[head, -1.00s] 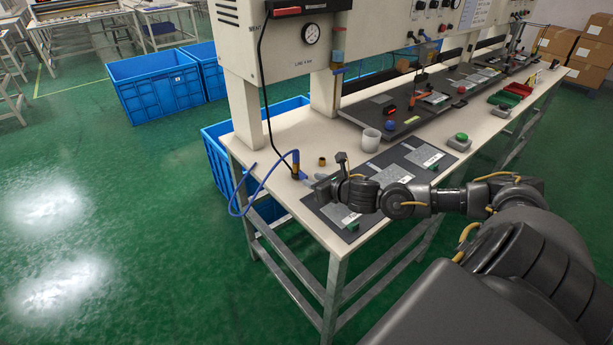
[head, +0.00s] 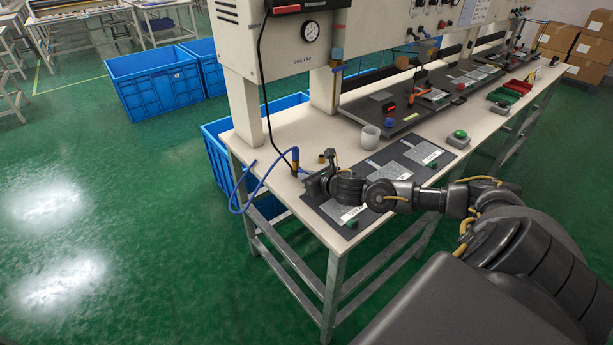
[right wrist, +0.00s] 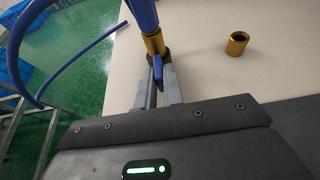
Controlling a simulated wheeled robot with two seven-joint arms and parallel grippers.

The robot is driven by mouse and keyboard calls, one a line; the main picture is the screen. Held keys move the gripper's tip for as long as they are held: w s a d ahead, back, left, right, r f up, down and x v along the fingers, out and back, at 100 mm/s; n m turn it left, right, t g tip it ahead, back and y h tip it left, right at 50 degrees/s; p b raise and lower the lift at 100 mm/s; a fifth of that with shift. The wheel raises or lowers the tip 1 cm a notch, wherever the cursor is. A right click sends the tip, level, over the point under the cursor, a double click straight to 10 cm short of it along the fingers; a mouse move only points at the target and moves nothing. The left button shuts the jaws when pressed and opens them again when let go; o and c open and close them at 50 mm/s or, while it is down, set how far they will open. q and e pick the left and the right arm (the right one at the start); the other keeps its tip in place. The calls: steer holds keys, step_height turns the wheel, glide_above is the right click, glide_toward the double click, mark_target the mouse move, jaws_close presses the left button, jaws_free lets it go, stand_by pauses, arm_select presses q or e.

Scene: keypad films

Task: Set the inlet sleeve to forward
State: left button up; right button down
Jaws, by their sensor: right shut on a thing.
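A brass fitting (right wrist: 154,45) stands upright near the table's left end, with a blue hose (right wrist: 143,12) rising from its top and a dark base. It also shows in the head view (head: 295,163), beside my right gripper (head: 306,184). In the right wrist view my right gripper (right wrist: 158,88) is shut on a small blue lever-like piece (right wrist: 157,70) low at the fitting's near side. The fingers hide part of this piece. I cannot tell which part is the inlet sleeve, or any forward mark. My left gripper is not in view.
A loose brass ring (right wrist: 237,43) stands right of the fitting. The blue hose loops past the table's left edge. A dark mat (head: 350,205) with grey plates lies under my right arm.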

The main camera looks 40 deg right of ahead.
steer(key=shift+w+r, duration=0.1)
steer(key=shift+r, duration=0.75)
steer(key=c, duration=1.5)
jaws_free()
steer(key=shift+r, duration=0.1)
steer(key=shift+s, duration=0.2)
